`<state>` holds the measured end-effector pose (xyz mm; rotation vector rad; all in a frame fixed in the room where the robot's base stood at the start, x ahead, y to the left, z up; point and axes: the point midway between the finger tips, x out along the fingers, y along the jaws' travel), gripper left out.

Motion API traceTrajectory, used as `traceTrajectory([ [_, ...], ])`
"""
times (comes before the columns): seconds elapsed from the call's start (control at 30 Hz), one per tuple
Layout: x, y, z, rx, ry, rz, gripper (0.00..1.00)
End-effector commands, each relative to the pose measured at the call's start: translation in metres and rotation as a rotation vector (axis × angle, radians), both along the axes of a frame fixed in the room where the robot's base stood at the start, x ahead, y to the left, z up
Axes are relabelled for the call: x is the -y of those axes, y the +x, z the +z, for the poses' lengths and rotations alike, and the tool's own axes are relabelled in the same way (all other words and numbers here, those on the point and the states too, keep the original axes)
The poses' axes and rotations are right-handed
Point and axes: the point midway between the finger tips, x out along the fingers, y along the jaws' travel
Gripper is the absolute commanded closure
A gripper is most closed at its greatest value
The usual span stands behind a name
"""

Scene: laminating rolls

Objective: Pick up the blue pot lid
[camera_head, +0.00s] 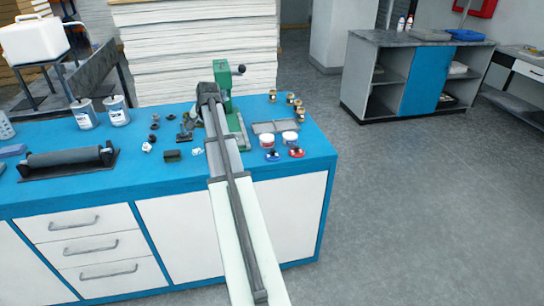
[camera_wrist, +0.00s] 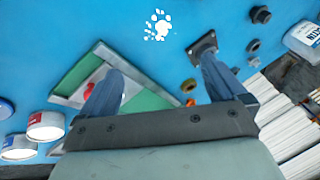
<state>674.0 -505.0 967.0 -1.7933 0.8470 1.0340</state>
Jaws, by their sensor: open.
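The blue pot lid (camera_head: 272,156) lies on the blue bench top near its front right, in front of two small white pots. A red lid (camera_head: 297,152) lies just to its right. In the head view my arm hides part of the press and bench.
The green press (camera_head: 225,78) stands behind my arm. The pots (camera_wrist: 45,126) stand left of my fingers in the wrist view. A grey tray (camera_head: 275,127), several small brass pieces (camera_head: 290,99) and dark knobs (camera_head: 154,125) lie around. A roller (camera_head: 68,157) lies at the left.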

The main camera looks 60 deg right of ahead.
Motion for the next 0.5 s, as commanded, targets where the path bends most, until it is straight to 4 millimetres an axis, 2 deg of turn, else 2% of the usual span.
traceTrajectory([
  [0.03,0.022,-0.024,0.005,-0.043,0.015,-0.039,0.02],
  [0.2,0.074,-0.105,0.021,-0.190,0.079,-0.159,0.02],
  [0.4,0.110,-0.189,0.040,-0.328,0.158,-0.287,0.02],
  [0.5,0.119,-0.216,0.048,-0.371,0.186,-0.329,0.02],
])
